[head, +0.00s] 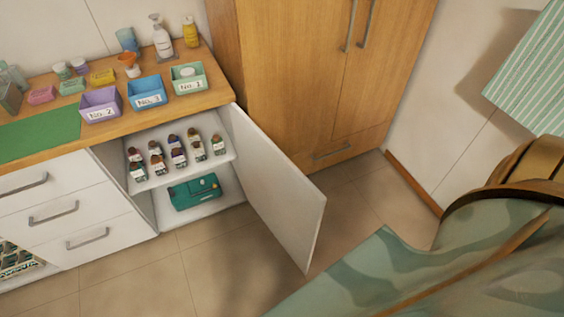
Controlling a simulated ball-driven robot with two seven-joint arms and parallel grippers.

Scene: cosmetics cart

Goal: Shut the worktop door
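The worktop door (278,190) is a white panel hinged at the right end of the cabinet under the wooden worktop (225,92). It stands wide open, swung out into the room to the right. The open compartment shows an upper shelf (152,183) with several small dark-capped bottles (178,157) and a lower shelf (170,222) with a teal case (194,192). Neither of my grippers is in view.
Purple (101,105), blue (147,92) and green (189,79) labelled bins stand on the worktop. A wooden wardrobe (290,70) stands behind the door. A patterned green fabric-covered piece (440,270) fills the lower right. Tiled floor (225,265) lies clear before the cabinet.

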